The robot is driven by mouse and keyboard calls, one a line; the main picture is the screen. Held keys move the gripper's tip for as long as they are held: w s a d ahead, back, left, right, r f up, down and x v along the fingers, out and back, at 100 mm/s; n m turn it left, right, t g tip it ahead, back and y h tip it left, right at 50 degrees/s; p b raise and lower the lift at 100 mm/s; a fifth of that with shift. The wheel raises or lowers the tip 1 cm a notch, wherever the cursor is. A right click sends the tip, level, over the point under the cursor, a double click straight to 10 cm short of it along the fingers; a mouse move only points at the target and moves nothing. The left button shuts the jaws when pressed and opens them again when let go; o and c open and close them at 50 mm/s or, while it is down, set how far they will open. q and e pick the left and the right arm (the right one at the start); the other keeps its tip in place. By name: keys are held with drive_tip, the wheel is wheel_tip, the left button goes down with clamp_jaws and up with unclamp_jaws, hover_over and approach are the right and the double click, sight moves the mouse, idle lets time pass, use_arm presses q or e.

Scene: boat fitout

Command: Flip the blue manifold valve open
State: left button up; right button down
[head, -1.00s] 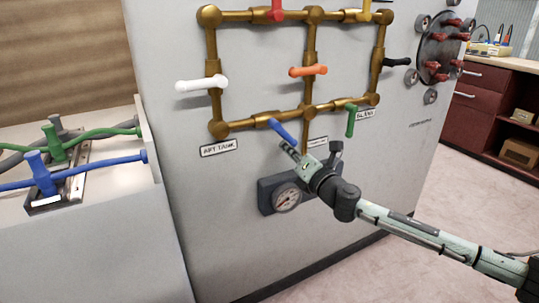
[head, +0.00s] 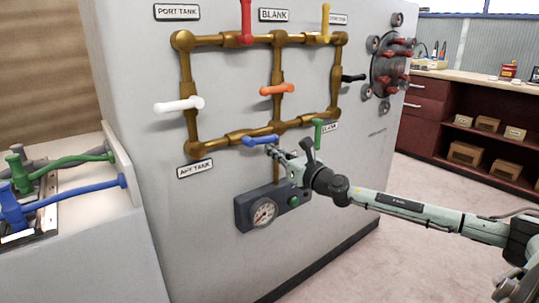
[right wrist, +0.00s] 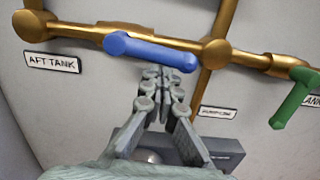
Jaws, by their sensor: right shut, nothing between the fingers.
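The blue valve handle (head: 261,140) is on the lower brass pipe, to the right of the AFT TANK label. It lies nearly along the pipe, its free end to the right and slightly low, as the right wrist view shows (right wrist: 152,52). My right gripper (head: 271,151) is shut and empty. Its fingertips (right wrist: 157,76) are just below the handle, near its free-end half; I cannot tell whether they touch it. My left gripper is not in view.
An orange handle (head: 277,90) is above and a green handle (head: 318,133) hangs to the right. A white handle (head: 180,104) sticks out at the left. A gauge box (head: 246,218) is below my gripper.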

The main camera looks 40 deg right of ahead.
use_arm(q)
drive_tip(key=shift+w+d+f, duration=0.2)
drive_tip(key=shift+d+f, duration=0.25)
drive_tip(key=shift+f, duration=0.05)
use_arm(e)
drive_tip(key=shift+d+r+n, duration=0.15)
drive_tip(key=shift+r+n, duration=0.1)
drive_tip(key=shift+n, duration=0.35)
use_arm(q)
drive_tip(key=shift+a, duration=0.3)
use_arm(e)
drive_tip(key=shift+f, duration=0.1)
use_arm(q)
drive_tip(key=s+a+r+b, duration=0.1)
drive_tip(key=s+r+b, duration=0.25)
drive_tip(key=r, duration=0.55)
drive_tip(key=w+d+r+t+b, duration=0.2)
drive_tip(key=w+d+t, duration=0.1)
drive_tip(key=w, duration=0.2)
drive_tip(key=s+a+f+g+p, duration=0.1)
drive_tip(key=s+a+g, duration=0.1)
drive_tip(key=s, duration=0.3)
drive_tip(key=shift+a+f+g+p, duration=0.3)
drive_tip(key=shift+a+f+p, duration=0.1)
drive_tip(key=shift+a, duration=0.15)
use_arm(e)
drive_tip(key=s+f, duration=0.4)
drive_tip(key=s, duration=0.6)
drive_tip(key=shift+s+d, duration=0.15)
drive_tip(key=shift+s, duration=0.25)
